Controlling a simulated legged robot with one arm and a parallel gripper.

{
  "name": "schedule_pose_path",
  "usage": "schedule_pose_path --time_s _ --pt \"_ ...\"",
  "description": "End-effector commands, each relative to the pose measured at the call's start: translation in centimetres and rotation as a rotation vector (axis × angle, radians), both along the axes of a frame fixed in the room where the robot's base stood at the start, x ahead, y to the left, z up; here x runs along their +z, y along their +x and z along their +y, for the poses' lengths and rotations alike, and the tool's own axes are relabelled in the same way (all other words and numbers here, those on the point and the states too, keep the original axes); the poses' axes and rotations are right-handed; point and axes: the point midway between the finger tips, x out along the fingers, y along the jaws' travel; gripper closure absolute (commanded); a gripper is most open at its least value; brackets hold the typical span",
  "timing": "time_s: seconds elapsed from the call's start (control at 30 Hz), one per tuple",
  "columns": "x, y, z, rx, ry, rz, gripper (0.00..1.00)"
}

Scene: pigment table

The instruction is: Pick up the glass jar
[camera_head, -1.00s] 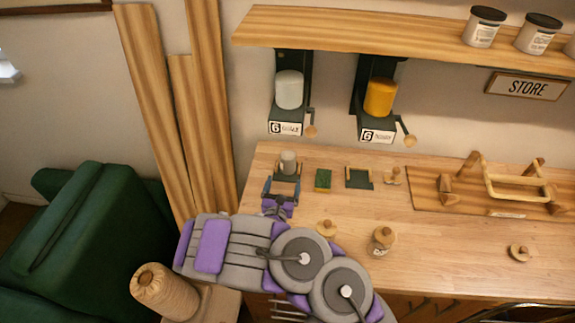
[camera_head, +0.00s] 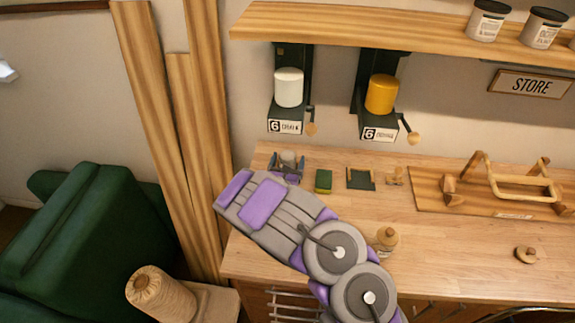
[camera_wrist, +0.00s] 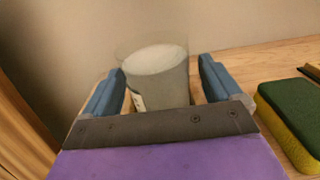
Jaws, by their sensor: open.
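The glass jar (camera_wrist: 155,75) stands upright in the wrist view, clear-walled with pale contents inside and part of a white label low on its side. In the head view the jar (camera_head: 288,158) is at the left back of the wooden counter, under the white dispenser. My gripper (camera_wrist: 160,82) is open, with one blue finger on each side of the jar. A gap shows between the jar and the right finger; the left finger is closer to it. In the head view my gripper (camera_head: 288,166) is around the jar. The jar's base is hidden behind my gripper's body.
A green and yellow sponge (camera_wrist: 293,120) lies just right of my gripper, also visible in the head view (camera_head: 323,181). A dark frame-like holder (camera_head: 360,178) is further right. The white dispenser (camera_head: 288,90) and yellow dispenser (camera_head: 381,95) hang above. The counter's right front is mostly clear.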

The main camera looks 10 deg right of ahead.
Motion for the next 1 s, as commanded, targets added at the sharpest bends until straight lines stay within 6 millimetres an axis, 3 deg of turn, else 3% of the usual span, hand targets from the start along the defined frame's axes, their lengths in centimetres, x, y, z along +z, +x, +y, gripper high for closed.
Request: schedule_pose_path --time_s 0.2,0.9,1.0 --pt "0.04 0.03 0.11 0.001 -0.001 0.000 0.10" --pt "0.03 0.01 0.08 0.001 0.000 0.000 0.77" --pt "0.03 0.01 0.08 0.001 0.000 0.000 0.77"
